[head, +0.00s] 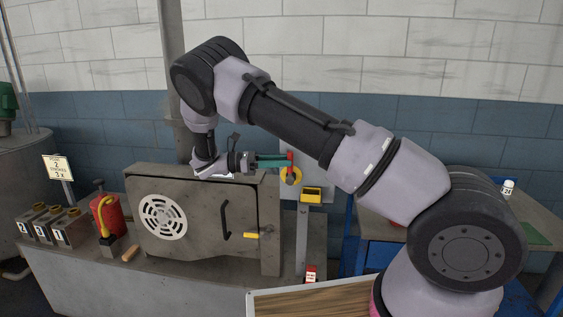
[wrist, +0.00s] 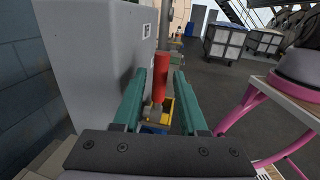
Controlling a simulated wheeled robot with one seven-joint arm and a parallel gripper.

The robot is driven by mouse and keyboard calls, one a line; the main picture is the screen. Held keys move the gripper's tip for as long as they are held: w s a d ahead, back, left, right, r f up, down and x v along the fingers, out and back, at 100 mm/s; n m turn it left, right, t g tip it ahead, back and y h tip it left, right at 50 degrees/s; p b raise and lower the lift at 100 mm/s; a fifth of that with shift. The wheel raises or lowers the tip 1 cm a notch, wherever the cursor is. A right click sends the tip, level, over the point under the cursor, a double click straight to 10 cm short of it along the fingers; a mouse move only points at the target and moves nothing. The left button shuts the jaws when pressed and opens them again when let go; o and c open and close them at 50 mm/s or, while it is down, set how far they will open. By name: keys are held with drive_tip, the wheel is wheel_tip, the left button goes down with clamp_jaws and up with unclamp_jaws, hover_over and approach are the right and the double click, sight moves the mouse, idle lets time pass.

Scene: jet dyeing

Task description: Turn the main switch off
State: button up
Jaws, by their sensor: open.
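The main switch shows in the head view as a red handle (head: 290,167) on a yellow disc (head: 296,175), on a pale grey panel (head: 318,160) against the wall. The handle stands about upright. My gripper (head: 284,160) reaches it from the left with its green fingers, level with the handle's upper part. In the wrist view the red handle (wrist: 162,65) stands between the two open fingers of my gripper (wrist: 160,76). Contact cannot be made out.
A yellow box (head: 312,193) on a post stands just below and right of the switch. The grey machine housing (head: 195,215) with a round vent lies below my forearm. A red canister (head: 106,216) stands at left. A blue-framed table (head: 385,250) is at right.

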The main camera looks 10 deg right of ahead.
idle(0.3)
drive_tip(key=w+a, duration=0.1)
drive_tip(key=a, duration=0.9)
drive_tip(key=shift+w+a, duration=0.15)
drive_tip(key=shift+a, duration=0.2)
drive_tip(key=shift+a+f, duration=0.1)
drive_tip(key=shift+a, duration=0.05)
